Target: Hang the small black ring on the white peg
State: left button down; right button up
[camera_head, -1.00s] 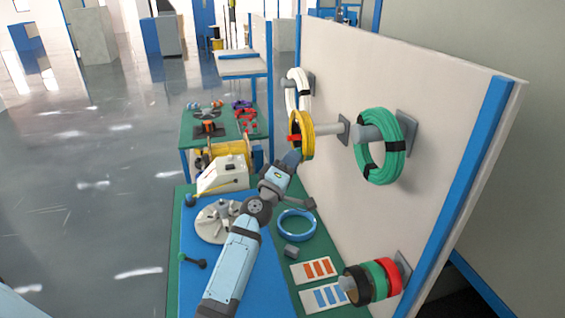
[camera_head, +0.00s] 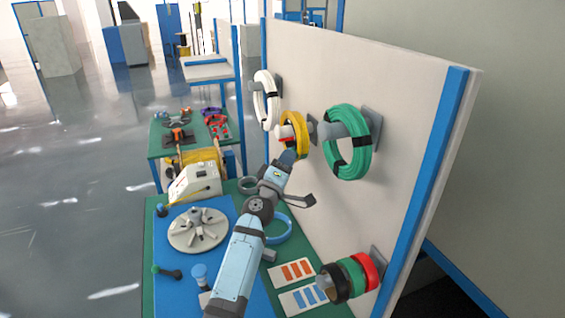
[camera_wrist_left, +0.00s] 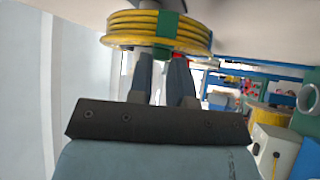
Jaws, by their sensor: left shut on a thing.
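A black ring (camera_head: 341,284) hangs in front of green and red rings on the low peg at the right of the panel. A smaller dark grey ring (camera_head: 247,185) lies on the table behind my left arm. My left gripper (camera_head: 287,156) is shut at the coil's lower edge. In the left wrist view, the fingers (camera_wrist_left: 165,75) reach up to the yellow coil (camera_wrist_left: 150,23), which has a green band; the contact itself is hidden. My right gripper is out of view.
A white coil (camera_head: 266,100) and a green coil (camera_head: 351,158) hang on pegs either side of the yellow one. The panel (camera_head: 400,105) bounds the right. A blue ring (camera_head: 284,228) and a round grey plate (camera_head: 197,232) lie on the table.

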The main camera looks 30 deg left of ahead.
pick_arm(q)
jog(key=shift+f, duration=0.25)
jog(key=c, duration=1)
grip_release()
jog(key=s+a, duration=0.6)
jog(key=s, duration=0.1)
jog(key=shift+s+a, duration=0.25)
jog(key=shift+a, duration=0.1)
